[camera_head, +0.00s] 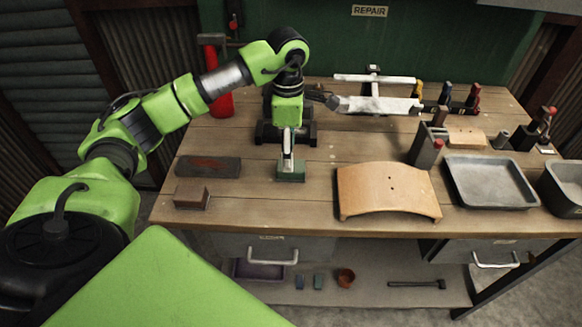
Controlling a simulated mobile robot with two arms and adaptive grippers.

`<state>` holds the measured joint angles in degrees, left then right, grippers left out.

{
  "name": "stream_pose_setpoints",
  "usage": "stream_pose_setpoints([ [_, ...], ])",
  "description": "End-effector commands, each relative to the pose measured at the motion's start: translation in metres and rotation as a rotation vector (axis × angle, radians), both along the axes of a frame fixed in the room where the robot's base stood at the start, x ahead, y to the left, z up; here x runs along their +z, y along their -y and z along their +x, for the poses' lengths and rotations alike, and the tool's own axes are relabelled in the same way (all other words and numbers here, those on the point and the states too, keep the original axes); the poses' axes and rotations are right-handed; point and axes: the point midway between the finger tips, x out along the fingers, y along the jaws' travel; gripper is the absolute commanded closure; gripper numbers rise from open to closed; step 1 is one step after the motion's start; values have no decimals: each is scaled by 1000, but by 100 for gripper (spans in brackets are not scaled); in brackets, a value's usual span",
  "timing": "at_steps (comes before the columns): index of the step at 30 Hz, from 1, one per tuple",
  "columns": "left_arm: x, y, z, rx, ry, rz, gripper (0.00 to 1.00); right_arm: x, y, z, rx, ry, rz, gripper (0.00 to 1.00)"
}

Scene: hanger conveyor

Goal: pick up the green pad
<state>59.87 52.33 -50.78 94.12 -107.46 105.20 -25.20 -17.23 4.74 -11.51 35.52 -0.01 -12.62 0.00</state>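The green pad (290,173) is a small block on the wooden workbench, left of the bench's middle. My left arm comes in from the left and bends down over it. My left gripper (288,155) points straight down, with its fingertips at the top of the pad. The fingers are seen narrow and partly overlap the pad, so I cannot tell whether they are open or shut on it. The pad appears to rest on the bench. My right gripper is not in view.
A dark sanding block (208,167) and a small brown block (191,196) lie left of the pad. A curved wooden panel (388,192) lies to its right, with a grey tray (489,183) beyond.

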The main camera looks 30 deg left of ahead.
Motion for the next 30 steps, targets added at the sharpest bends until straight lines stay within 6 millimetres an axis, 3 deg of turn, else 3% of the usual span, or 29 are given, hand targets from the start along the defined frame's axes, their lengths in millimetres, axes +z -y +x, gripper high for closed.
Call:
stream_pose_setpoints([
  [8, -21, 2, 1, -2, -3, -1, 44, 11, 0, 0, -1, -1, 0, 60],
  [16, -59, 3, 5, -1, -1, -2, 44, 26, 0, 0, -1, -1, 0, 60],
  [24, -64, 3, 6, -1, 2, -2, 44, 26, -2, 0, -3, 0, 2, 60],
  [25, -64, 3, 6, -1, 2, -2, 47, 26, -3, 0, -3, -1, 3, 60],
  [30, -64, 3, 6, -1, 1, -2, 87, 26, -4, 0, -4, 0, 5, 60],
])
